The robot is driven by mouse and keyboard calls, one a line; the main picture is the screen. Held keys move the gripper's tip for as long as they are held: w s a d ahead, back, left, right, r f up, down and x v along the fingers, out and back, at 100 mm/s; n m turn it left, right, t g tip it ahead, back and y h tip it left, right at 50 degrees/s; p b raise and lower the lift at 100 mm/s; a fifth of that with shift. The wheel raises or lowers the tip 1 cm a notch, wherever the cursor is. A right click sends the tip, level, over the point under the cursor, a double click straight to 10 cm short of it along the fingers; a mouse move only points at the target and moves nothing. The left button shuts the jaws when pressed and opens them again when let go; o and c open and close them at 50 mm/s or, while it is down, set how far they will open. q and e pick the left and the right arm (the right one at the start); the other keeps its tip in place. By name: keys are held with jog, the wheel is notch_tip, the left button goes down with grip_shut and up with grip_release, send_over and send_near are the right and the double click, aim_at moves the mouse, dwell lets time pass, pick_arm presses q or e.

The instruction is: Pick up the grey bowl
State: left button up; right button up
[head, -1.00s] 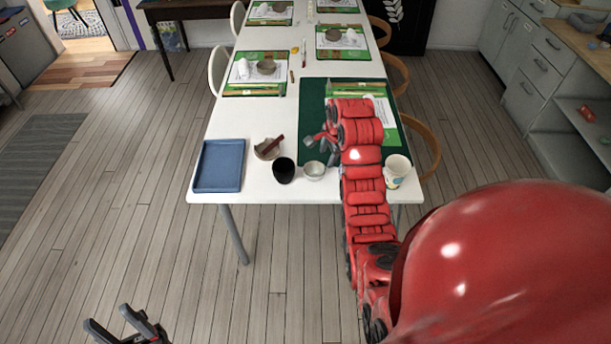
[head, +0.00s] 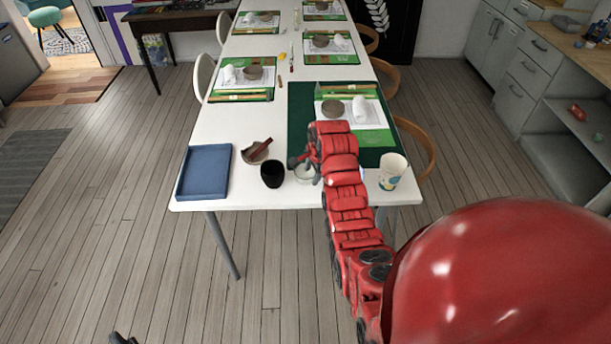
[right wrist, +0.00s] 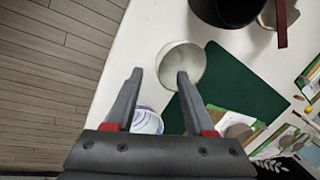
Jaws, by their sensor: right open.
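A small pale grey bowl (head: 302,176) stands near the table's front edge, right of the black cup, partly covered by my right gripper (head: 306,167). In the right wrist view, my right gripper (right wrist: 159,76) is open and empty. The pale grey bowl (right wrist: 184,54) lies just beyond its fingertips, with the right fingertip overlapping its rim; I cannot tell whether they touch. A darker grey-brown bowl (head: 333,109) sits on the nearest place setting, farther back. Of my left gripper (head: 120,339), only a dark tip shows at the bottom edge.
A black cup (head: 272,174) stands close left of the pale bowl.

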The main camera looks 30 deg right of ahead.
aim_at(305, 176)
jog(key=shift+p+x, duration=0.55)
jog(key=shift+x, duration=1.5)
jog(key=shift+w, duration=0.1)
grip_shut()
